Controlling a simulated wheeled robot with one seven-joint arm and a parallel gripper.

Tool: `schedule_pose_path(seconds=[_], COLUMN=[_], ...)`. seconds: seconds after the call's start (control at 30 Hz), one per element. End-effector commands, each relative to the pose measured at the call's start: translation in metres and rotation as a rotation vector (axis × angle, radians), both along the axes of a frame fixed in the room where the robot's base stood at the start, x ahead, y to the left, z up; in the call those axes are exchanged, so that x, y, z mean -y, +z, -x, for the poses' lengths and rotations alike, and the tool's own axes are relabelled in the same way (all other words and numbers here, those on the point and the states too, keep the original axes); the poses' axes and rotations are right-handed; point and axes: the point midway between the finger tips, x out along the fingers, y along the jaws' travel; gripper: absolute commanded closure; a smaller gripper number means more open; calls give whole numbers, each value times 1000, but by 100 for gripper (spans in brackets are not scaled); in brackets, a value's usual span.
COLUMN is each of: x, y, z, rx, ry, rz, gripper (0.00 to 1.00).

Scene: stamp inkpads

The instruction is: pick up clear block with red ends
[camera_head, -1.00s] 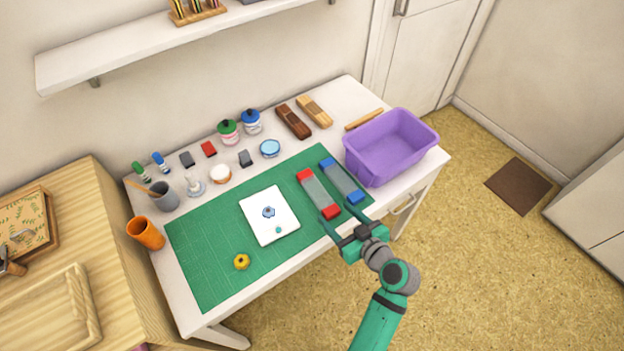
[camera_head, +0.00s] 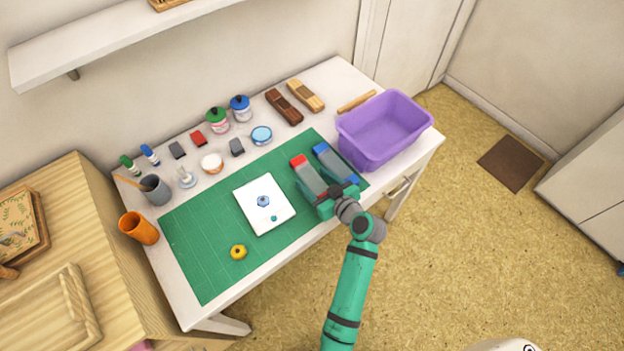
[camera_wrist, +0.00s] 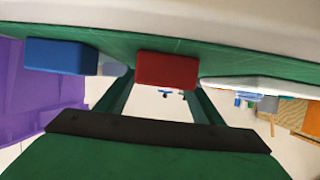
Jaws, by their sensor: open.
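The clear block with red ends (camera_head: 309,177) lies on the green cutting mat (camera_head: 203,261). Its far red end shows in the head view, while my gripper hides its near end. In the wrist view its near red end (camera_wrist: 167,70) shows between my open fingers. My gripper (camera_head: 325,188) is open and low over the near part of the block, with a finger to each side; I cannot tell whether they touch it. A similar clear block with blue ends (camera_head: 335,163) lies close on the right, and its blue end (camera_wrist: 61,56) is at the left in the wrist view.
A purple bin (camera_head: 384,130) stands at the table's right end, near the blue-ended block. A white pad (camera_head: 251,217) with small stamps lies left of my gripper. A yellow ring (camera_head: 238,252) sits on the mat. Jars (camera_head: 217,120) and inkpads line the back.

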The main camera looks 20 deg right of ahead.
Motion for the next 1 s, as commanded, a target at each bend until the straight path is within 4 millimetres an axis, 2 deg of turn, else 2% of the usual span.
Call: schedule_pose_path(seconds=[0.13, 0.4, 0.47, 0.63, 0.87, 1.0], x=[-4, -5, -5, -4, -4, -4], y=[-5, -6, -6, -6, -5, 5], z=[-13, -15, -15, -15, -15, -16], rx=[0, 1, 1, 1, 2, 3], ry=[1, 0, 0, 0, -1, 1], rz=[0, 0, 0, 0, 1, 1], gripper=[39, 39, 51, 92, 92, 92])
